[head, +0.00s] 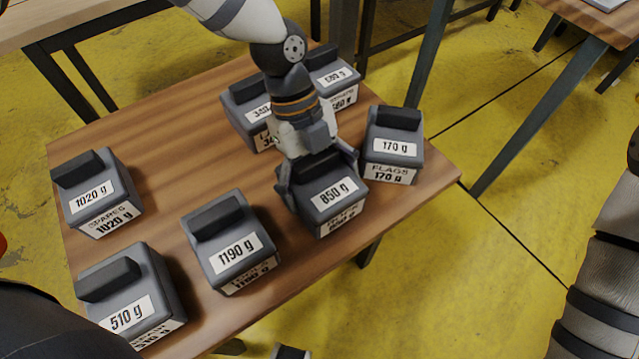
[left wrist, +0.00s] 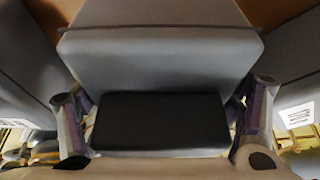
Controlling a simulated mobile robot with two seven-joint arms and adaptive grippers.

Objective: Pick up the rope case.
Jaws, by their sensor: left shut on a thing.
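Several grey cases with black handles stand on the wooden table. My left gripper (head: 318,180) comes down from above on the 850 g case (head: 338,200) and is shut on it, one finger at each side. In the left wrist view, the fingers of the gripper (left wrist: 160,118) flank the black handle (left wrist: 160,123) of the grey case (left wrist: 160,62). The case looks upright; I cannot tell whether it is clear of the table. The name on its front label is too small to read, so I cannot confirm that it is the rope case.
The flags case (head: 394,150), 170 g, stands close on the right. Two cases stand behind, one marked 340 g (head: 240,108). The 1190 g case (head: 228,245) is at front left; the spares case (head: 97,192) and 510 g case (head: 130,300) are farther left. The table (head: 160,125) has bare wood at back left.

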